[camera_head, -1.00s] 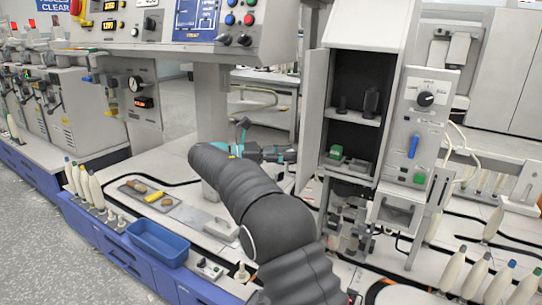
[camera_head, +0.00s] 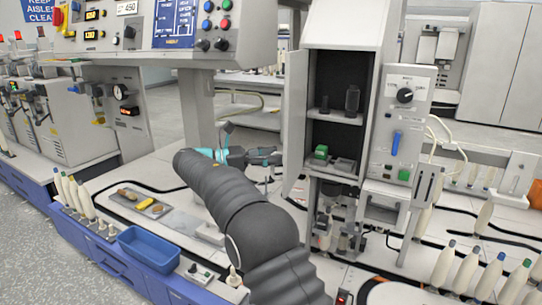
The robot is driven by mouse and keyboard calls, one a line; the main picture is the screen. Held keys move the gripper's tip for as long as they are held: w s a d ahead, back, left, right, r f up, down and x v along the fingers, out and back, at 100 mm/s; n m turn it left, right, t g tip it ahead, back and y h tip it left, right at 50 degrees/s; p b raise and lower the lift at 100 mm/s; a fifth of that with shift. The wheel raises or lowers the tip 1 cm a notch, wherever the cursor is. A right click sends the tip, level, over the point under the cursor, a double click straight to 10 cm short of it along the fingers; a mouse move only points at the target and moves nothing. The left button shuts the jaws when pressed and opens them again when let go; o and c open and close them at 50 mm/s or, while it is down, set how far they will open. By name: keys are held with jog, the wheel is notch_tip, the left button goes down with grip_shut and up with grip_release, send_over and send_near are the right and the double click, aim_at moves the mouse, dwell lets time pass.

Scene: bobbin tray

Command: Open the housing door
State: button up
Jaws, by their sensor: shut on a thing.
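The housing (camera_head: 392,32) stands right of centre, a tall light-grey cabinet with a dark interior. Its door (camera_head: 295,110) is hinged on the left side and stands swung well open, seen at a steep angle. My gripper (camera_head: 276,157) is at the lower outer part of the door, against its left edge in the picture. The jaws are shut there on the door; the handle itself is too small and hidden to make out. Inside the housing, dark spools (camera_head: 352,101) stand on a shelf, and a green block (camera_head: 321,152) sits below.
A control panel (camera_head: 397,125) with a dial is right of the opening. A blue bin (camera_head: 148,249) and a grey tray (camera_head: 123,197) lie on the bench at left. White bobbins stand at the front right and left. An overhead console (camera_head: 155,25) hangs at upper left.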

jog(key=shift+f, duration=0.15)
jog(key=v, duration=0.7)
jog(key=shift+a, duration=0.25)
jog(key=shift+s, duration=0.1)
jog(key=shift+c, duration=0.2)
